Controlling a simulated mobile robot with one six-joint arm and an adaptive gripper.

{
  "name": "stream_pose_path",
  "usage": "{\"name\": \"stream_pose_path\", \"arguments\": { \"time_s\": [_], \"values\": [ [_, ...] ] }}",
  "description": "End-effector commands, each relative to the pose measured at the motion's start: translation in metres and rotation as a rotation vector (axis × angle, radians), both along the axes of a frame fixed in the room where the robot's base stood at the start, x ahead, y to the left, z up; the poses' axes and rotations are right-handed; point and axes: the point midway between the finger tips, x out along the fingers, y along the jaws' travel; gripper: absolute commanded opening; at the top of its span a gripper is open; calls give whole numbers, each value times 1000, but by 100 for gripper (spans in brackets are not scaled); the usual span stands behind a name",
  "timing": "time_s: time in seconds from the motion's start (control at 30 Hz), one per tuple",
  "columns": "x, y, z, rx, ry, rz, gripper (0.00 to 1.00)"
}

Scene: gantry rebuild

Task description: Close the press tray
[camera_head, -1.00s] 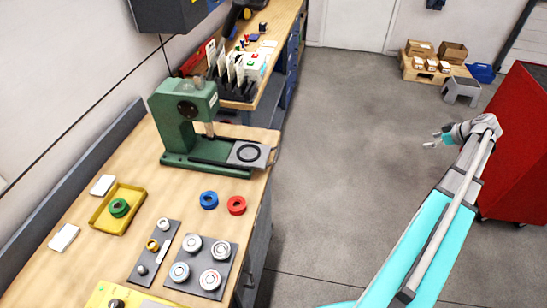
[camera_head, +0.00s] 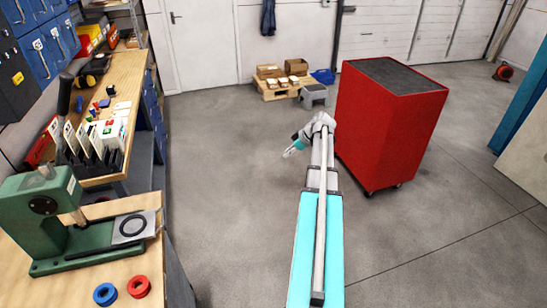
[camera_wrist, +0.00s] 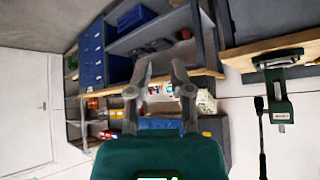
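The green press (camera_head: 42,215) stands on the wooden bench at the left of the head view. Its tray (camera_head: 134,229), a light grey plate with a black ring, sits out to the right of the press column, near the bench edge.
A blue ring (camera_head: 105,294) and a red ring (camera_head: 139,286) lie on the bench (camera_head: 70,285) before the press. A second bench with a card rack (camera_head: 95,140) stands behind. The red cabinet (camera_head: 390,125) stands right of my arm. The floor between is clear.

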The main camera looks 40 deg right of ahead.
Motion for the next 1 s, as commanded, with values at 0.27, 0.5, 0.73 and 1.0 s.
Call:
{"name": "stream_pose_path", "arguments": {
  "time_s": [0.27,0.5,0.73,1.0],
  "values": [
    [30,92,-10,38,145,-18,0],
    [46,173,-19,48,281,-55,0],
    [50,248,-27,32,398,-103,0],
    [42,329,-33,-13,512,-173,0]
  ]
}}
